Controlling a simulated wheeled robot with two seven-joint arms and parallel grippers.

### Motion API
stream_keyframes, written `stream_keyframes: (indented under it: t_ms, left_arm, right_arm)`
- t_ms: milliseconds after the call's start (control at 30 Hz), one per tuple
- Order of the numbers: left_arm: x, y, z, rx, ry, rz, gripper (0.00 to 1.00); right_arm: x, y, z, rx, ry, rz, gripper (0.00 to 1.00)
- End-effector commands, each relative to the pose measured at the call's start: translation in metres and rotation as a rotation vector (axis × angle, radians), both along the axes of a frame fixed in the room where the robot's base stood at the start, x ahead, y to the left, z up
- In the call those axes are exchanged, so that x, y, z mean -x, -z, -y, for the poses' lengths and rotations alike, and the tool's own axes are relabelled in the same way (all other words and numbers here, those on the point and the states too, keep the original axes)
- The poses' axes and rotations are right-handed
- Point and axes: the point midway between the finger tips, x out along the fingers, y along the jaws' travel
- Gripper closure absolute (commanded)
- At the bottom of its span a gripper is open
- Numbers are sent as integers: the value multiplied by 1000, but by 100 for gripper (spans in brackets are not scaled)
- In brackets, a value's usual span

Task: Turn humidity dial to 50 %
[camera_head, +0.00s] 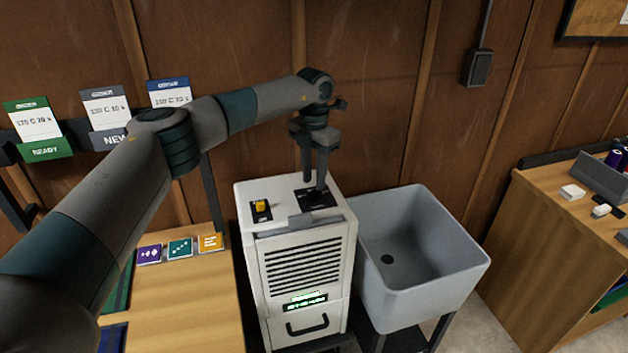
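The white dehumidifier cabinet (250,222) stands in the middle, with a dark dial plate (328,201) at the right of its top. The dial knob cannot be made out; my gripper covers that spot. My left gripper (314,184) points straight down with its two fingertips at the dial plate. A narrow gap shows between the fingers, but whether they hold the knob is unclear. A yellow switch (260,205) sits on the left of the top. A small green display (305,301) glows on the front; its text is too small to read. My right gripper is not in view.
A grey sink (440,262) stands close against the cabinet's right side. A wooden bench (185,300) with small coloured cards is at the left. Hanging label cards (104,112) are on the wall behind my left arm. Another wooden counter (540,235) is at the right.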

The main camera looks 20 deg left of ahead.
Motion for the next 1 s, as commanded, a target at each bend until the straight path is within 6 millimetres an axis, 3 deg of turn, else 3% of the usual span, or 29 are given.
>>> stream_keyframes:
  t_ms: [300,633,767,1000]
  left_arm:
    - [0,30,0,0,0,0,72]
    - [0,32,0,0,0,1,72]
    - [0,32,0,0,0,1,100]
    - [0,32,0,0,-2,1,100]
  right_arm:
    - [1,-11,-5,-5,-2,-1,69]
    - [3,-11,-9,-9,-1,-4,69]
    - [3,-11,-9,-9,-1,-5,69]
    - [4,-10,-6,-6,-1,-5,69]
